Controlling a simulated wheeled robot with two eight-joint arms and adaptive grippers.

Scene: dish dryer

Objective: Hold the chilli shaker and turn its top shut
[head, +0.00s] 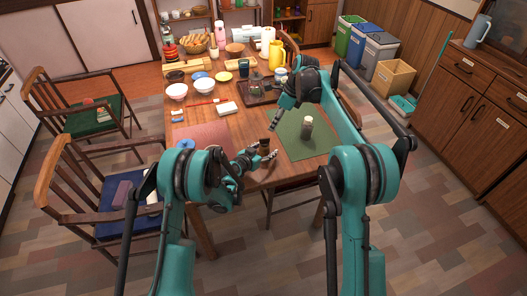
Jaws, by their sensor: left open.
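A small shaker (307,127) with a pale top and darker body stands upright on the green mat (322,143). A small dark brown container (264,145) is at the table's front edge, right by my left gripper (267,156). I cannot tell which of the two is the chilli shaker, or whether its top is open. My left gripper is open, its fingers close to the brown container; whether they touch it is unclear. My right gripper (274,121) points down above the table, left of the shaker and apart from it; its fingers are too small to judge.
A pink mat (203,134) lies at the table's front left. Bowls (177,91), a dark tray (257,99), a yellow jug (276,56) and a basket (194,43) crowd the table's middle and back. Chairs stand at the left. The green mat is mostly clear.

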